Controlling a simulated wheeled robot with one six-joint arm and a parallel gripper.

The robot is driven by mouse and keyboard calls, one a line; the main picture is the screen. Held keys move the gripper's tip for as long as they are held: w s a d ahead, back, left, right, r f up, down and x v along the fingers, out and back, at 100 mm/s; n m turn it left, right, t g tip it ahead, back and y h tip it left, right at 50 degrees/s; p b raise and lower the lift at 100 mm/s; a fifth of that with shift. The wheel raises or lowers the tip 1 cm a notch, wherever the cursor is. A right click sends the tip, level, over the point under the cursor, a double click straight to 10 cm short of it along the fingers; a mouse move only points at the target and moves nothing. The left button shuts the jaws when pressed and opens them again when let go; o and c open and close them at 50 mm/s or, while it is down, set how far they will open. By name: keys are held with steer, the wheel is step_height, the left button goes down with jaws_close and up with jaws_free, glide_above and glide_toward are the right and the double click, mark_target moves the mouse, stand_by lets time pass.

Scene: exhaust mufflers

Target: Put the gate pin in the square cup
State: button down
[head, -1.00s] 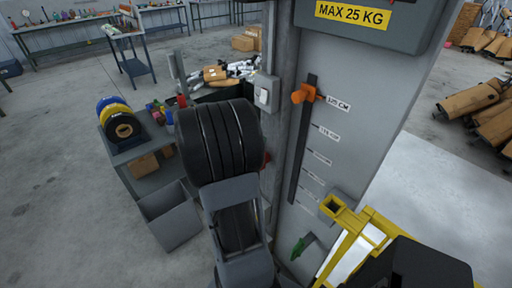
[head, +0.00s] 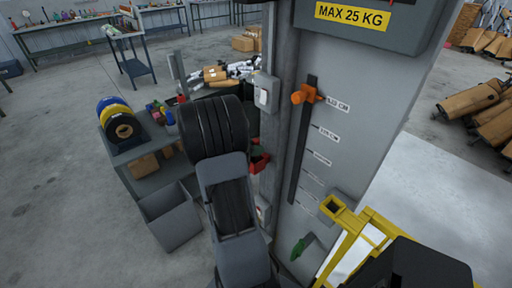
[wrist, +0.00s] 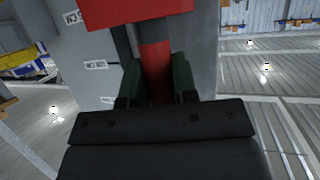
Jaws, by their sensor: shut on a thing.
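My gripper (wrist: 158,82) is shut on a red pin (wrist: 156,68), which I take to be the gate pin. Its shaft runs between the two green fingers, and a wide red block (wrist: 135,12) sits at its far end. In the head view a red part (head: 259,161) shows just right of my arm, beside the grey column. My arm hides most of the gripper there. The square cup (head: 333,204) is a yellow, open-topped square socket on the yellow frame at the lower right. The held pin is apart from it, to its left.
The grey column carries a label strip and an orange slider (head: 305,95). A green lever (head: 302,247) is low on it. The yellow frame (head: 350,243) stands at its right foot. A grey bin (head: 170,217) and a bench with coloured rolls (head: 121,128) are at left.

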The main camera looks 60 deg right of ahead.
steer(key=shift+f, duration=0.2)
steer(key=c, duration=0.9)
jaws_free()
